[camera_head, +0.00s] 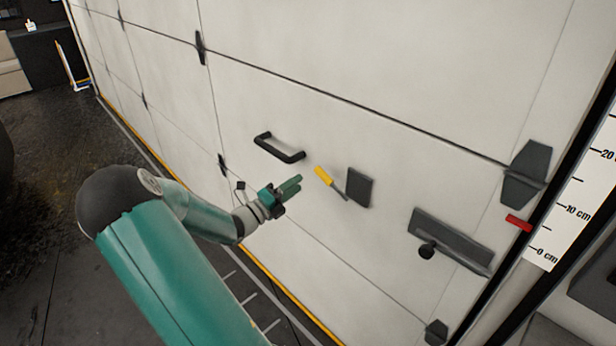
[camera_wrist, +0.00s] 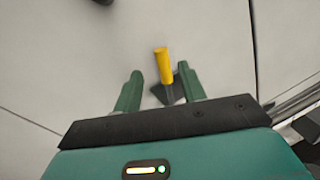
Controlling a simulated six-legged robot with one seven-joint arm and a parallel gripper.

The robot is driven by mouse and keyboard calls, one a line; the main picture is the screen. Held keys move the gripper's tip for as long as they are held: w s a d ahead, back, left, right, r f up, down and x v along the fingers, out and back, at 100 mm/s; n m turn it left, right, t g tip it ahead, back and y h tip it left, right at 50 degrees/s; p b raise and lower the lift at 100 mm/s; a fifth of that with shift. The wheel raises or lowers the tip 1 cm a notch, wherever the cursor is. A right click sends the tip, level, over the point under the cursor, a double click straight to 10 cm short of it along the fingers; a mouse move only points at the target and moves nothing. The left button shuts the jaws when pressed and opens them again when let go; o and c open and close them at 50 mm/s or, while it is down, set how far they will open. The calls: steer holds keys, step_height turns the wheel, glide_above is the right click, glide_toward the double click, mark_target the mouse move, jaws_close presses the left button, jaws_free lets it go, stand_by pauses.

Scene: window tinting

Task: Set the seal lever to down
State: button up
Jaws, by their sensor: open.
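The seal lever has a yellow grip (camera_head: 323,176) on a dark arm, joined to a dark square plate (camera_head: 360,187) on the white panel door. In the head view the grip points up and to the left of the plate. My gripper (camera_head: 292,186) is to the left of the lever, apart from it, below the black handle. In the wrist view the yellow grip (camera_wrist: 163,66) stands between and beyond the two green fingers of my gripper (camera_wrist: 160,84). The fingers are spread and hold nothing. The dark plate is partly hidden behind the right finger.
A black pull handle (camera_head: 279,147) is fixed above my gripper. A red marker (camera_head: 518,223) sits beside a white scale (camera_head: 572,205) at the door's right edge. Bare panel lies below the lever.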

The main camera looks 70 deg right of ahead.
steer(key=v, duration=0.5)
stand_by(0.5)
steer(key=a+r+m+t+y, duration=0.4)
steer(key=a+m, duration=0.5)
steer(key=a, duration=0.6)
steer(key=a+r+m+t+y, duration=0.5)
steer(key=a+m+y, duration=0.3)
steer(key=a, duration=0.7)
steer(key=a+r+m+t+y, duration=0.4)
steer(key=a+m, duration=0.5)
steer(key=a, duration=0.7)
steer(key=shift+s+r+m+t+y, duration=0.25)
steer(key=shift+m+t+y, duration=0.15)
steer(key=shift+t+y, duration=0.55)
steer(key=shift+c, duration=0.5)
